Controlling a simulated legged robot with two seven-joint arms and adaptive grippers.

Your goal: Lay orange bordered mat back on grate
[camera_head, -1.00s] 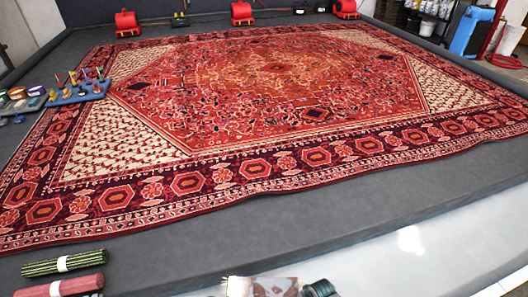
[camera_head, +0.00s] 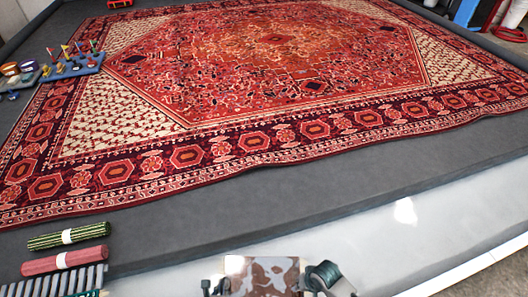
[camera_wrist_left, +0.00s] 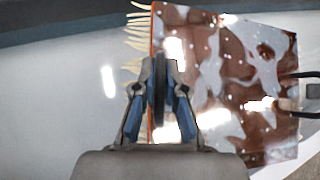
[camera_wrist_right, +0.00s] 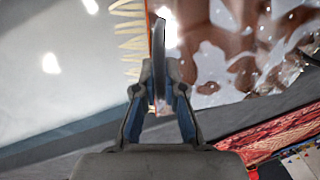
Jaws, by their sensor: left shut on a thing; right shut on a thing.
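The orange bordered mat (camera_head: 265,272) is brown and white with a glossy look, at the bottom middle of the head view. It also shows in the left wrist view (camera_wrist_left: 260,60), with an orange edge and pale fringe, and in the right wrist view (camera_wrist_right: 235,45). My left gripper (camera_head: 216,287) is shut on its left edge, and the right gripper (camera_head: 322,279) on its right edge. The mat is partly cut off in the head view. A grey slatted grate (camera_head: 45,284) shows at the bottom left, partly cut off and apart from the mat.
A large red patterned rug (camera_head: 270,95) covers most of the grey pit floor. A green striped roll (camera_head: 68,236) and a red roll (camera_head: 64,262) lie beside the grate. A blue tray (camera_head: 72,69) with small items stands at the left. The pale floor right of the mat is clear.

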